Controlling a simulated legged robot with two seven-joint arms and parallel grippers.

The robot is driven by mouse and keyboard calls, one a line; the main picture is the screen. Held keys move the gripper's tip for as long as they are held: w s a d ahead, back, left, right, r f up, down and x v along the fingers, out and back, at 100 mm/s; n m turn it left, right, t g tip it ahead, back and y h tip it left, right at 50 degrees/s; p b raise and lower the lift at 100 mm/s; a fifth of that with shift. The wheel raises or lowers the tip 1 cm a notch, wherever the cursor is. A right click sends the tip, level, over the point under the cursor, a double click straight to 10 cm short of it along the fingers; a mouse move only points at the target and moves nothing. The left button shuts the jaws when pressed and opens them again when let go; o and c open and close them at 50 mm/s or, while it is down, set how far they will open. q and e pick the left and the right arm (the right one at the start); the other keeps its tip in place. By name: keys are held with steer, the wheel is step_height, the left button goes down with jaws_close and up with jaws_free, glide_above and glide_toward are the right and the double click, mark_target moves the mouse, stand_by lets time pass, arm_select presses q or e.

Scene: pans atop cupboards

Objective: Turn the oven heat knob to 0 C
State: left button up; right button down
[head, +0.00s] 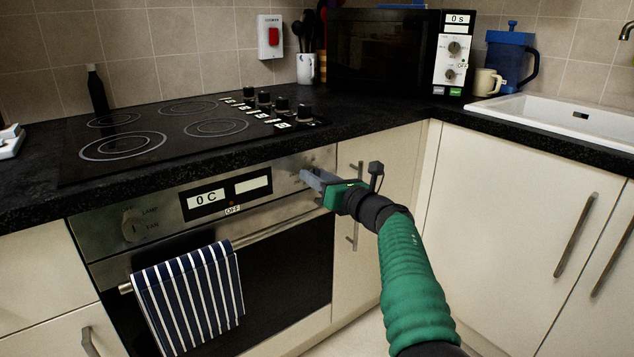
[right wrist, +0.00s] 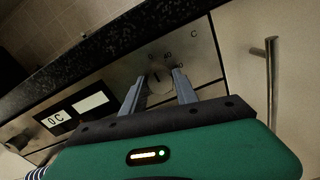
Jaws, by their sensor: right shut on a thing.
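The oven heat knob (right wrist: 158,80) is a round metal knob at the right end of the oven's control panel. My right gripper (right wrist: 158,92) has its two grey fingers on either side of the knob and is shut on it. In the head view my right gripper (head: 312,178) reaches the panel's right end and mostly hides the knob. The oven display (head: 207,198) reads 0 C, and it also shows in the right wrist view (right wrist: 58,119). My left gripper is not in view.
A function knob (head: 133,226) sits at the panel's left end. A striped towel (head: 190,300) hangs on the oven door handle. The black worktop (head: 375,135) overhangs the panel, with a hob (head: 160,130) on it. A cupboard handle (right wrist: 271,75) stands right of the gripper.

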steer(key=shift+a+f, duration=0.1)
steer(key=shift+f, duration=0.3)
steer(key=c, duration=1)
jaws_free()
steer(key=shift+w, duration=0.1)
steer(key=shift+o, duration=0.3)
steer(key=shift+r, duration=0.2)
steer(key=p+v, duration=0.3)
steer(key=v, duration=1.4)
